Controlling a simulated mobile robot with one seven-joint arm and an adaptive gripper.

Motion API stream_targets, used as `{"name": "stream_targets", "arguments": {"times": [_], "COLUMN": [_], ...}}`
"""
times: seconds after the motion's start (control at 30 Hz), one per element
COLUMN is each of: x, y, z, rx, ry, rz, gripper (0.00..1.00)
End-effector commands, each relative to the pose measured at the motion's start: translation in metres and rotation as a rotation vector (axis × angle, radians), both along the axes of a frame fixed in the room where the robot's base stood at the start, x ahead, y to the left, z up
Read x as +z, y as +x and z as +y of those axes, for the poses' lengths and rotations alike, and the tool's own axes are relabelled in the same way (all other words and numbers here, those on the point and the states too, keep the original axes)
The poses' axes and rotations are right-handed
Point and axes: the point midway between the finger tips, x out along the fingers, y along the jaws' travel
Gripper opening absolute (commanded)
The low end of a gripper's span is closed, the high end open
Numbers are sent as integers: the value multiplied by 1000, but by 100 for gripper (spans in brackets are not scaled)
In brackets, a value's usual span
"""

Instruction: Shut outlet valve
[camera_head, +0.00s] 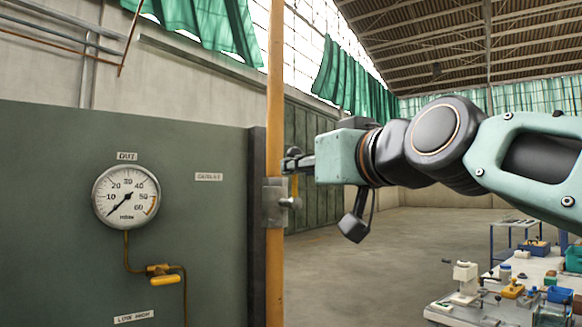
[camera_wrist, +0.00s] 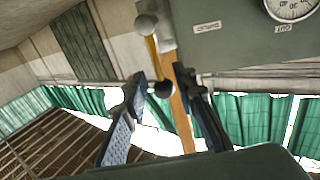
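A lever with a thin yellow arm (camera_wrist: 153,58) and a dark ball knob (camera_wrist: 163,89) stands upright from a metal fitting (camera_head: 272,203) on the vertical orange pipe. In the head view, my gripper (camera_head: 290,163) is at the lever's upper end, its fingers pointing left. A second, small valve with a yellow handle (camera_head: 165,280) hangs below the gauge marked OUT (camera_head: 126,197). Which one is the outlet valve is unclear.
A dark green panel (camera_head: 60,230) with labels stands left of the orange pipe (camera_head: 275,80). A workbench (camera_head: 445,314) with tools and blue bins is at the lower right. The floor (camera_head: 365,250) between pipe and bench is clear.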

Motion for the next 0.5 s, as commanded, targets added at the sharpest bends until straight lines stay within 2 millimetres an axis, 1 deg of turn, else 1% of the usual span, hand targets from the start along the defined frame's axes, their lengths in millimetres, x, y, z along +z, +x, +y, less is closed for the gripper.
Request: {"name": "stream_targets", "arguments": {"times": [0.03,0.2,0.33,0.5], "x": [0,0,0,0], "y": [8,27,33,34], "z": [4,11,14,14], "rx": [0,0,0,-1], "ry": [-2,0,0,0], "rz": [1,0,0,0], "gripper": [26,26,26,26]}}
